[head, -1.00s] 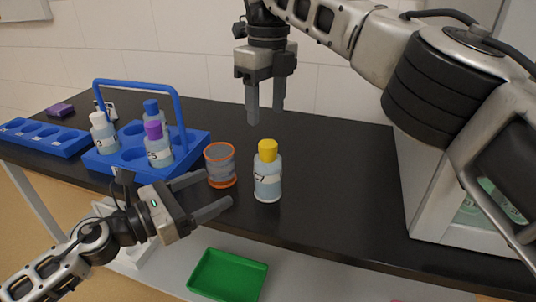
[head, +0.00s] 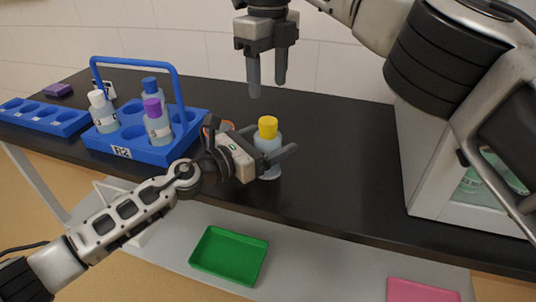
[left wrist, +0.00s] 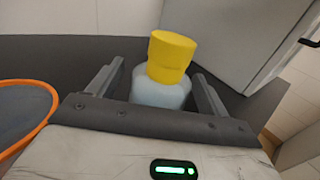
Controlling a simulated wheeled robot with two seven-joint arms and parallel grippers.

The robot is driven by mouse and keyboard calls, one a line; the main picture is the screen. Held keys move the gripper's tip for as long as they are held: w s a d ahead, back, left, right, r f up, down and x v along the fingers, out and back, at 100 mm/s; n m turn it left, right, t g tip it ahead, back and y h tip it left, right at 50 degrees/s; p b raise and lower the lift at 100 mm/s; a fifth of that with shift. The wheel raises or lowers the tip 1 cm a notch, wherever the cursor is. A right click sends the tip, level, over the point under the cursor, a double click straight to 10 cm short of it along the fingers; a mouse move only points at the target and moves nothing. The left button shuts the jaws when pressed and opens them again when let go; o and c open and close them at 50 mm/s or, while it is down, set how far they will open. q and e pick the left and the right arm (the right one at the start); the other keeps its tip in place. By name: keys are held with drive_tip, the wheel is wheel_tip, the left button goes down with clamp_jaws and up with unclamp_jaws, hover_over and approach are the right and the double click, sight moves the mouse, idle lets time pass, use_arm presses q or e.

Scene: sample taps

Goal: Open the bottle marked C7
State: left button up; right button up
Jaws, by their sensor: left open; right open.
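The yellow-capped bottle (head: 268,128) stands upright on the black table. In the left wrist view the bottle (left wrist: 160,92) sits between the two fingers, with its yellow cap above them. My left gripper (head: 275,150) is open and reaches around the bottle's body from the left; it also shows in the left wrist view (left wrist: 157,85). I cannot tell whether either finger touches it. The bottle's label is hidden now; a second earlier it showed a mark ending in 7. My right gripper (head: 268,88) is open and empty, pointing down above and behind the bottle.
A blue carrier (head: 180,153) with a tall handle holds white-, blue- and purple-capped bottles. An orange-rimmed cup (head: 209,122) is mostly hidden behind my left gripper. A blue rack (head: 45,120) lies at left. A pale cabinet (head: 425,175) stands at right. A green tray (head: 228,256) lies below.

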use_arm(q)
drive_tip(key=shift+w+d, duration=0.3)
drive_tip(key=shift+d, duration=0.05)
